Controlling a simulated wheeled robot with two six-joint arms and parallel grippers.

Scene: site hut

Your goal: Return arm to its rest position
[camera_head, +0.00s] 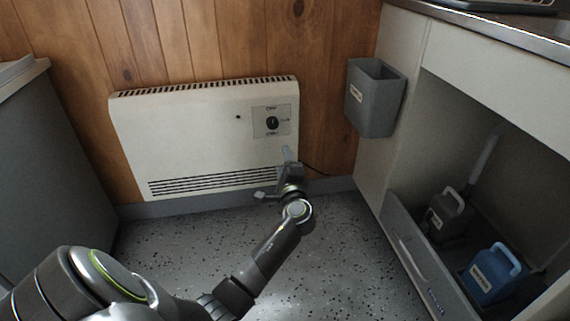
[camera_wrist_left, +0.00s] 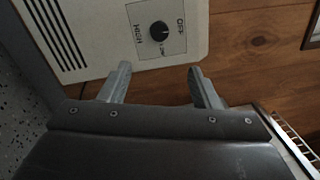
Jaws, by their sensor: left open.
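My left arm comes in from the lower left in the head view, and its gripper (camera_head: 276,172) is in front of the lower right part of a white wall heater (camera_head: 190,130). In the left wrist view the gripper (camera_wrist_left: 158,84) has its two fingers apart with nothing between them. The heater's black dial (camera_head: 272,122) is on the panel above the gripper. The dial also shows in the left wrist view (camera_wrist_left: 159,31), beyond the fingers and apart from them. My right gripper is not in view.
A grey bin (camera_head: 374,98) hangs on the cabinet side at the right. The open cabinet holds a grey jug (camera_head: 449,215) and a blue jug (camera_head: 494,274) behind a low front panel (camera_head: 411,258). A grey cabinet (camera_head: 55,165) stands at the left. The speckled floor between is clear.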

